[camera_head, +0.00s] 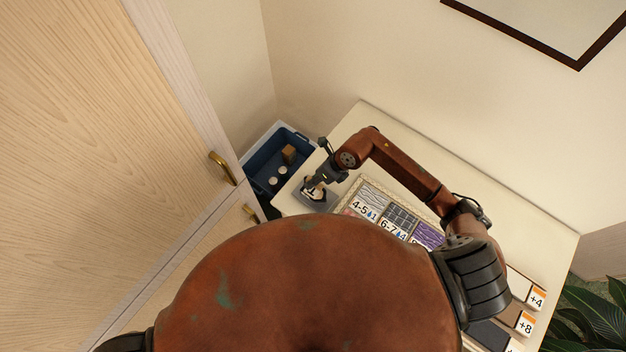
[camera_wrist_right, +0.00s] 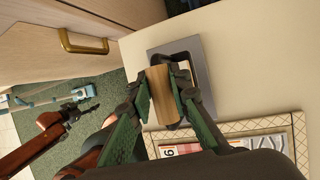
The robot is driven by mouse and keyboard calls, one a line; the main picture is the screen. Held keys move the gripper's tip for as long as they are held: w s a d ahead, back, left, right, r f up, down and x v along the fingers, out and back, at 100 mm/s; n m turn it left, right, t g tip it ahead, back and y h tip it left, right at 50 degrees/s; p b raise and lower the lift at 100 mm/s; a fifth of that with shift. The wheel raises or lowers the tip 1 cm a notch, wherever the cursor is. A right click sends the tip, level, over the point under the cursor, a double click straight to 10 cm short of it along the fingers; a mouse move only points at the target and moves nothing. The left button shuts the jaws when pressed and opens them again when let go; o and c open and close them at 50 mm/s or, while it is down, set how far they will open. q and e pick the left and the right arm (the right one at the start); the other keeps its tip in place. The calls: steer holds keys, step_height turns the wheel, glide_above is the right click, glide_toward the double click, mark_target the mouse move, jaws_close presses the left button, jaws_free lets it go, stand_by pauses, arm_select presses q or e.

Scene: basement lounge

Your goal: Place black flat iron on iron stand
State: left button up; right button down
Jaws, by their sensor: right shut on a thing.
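My right gripper (camera_head: 313,187) is over the left end of the table. In the right wrist view my right gripper (camera_wrist_right: 164,96) is shut on the tan wooden handle of the flat iron (camera_wrist_right: 161,92). The iron's body is mostly hidden under the handle and the fingers. The grey square iron stand (camera_wrist_right: 158,53) lies on the table directly below the handle, and it also shows in the head view (camera_head: 327,205). I cannot tell whether the iron touches the stand. My left gripper (camera_wrist_right: 84,104) shows small in the wrist view, its fingers unclear.
The cream table (camera_head: 375,117) also holds a rimmed board of cards (camera_head: 397,222) right beside the stand. A blue bin (camera_head: 262,165) with a brown block and white round items stands left of the table. Wooden cabinet doors (camera_head: 110,110) with brass handles are at the left.

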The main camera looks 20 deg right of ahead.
steer(key=c, duration=1.8)
jaws_free()
steer(key=v, duration=1.2)
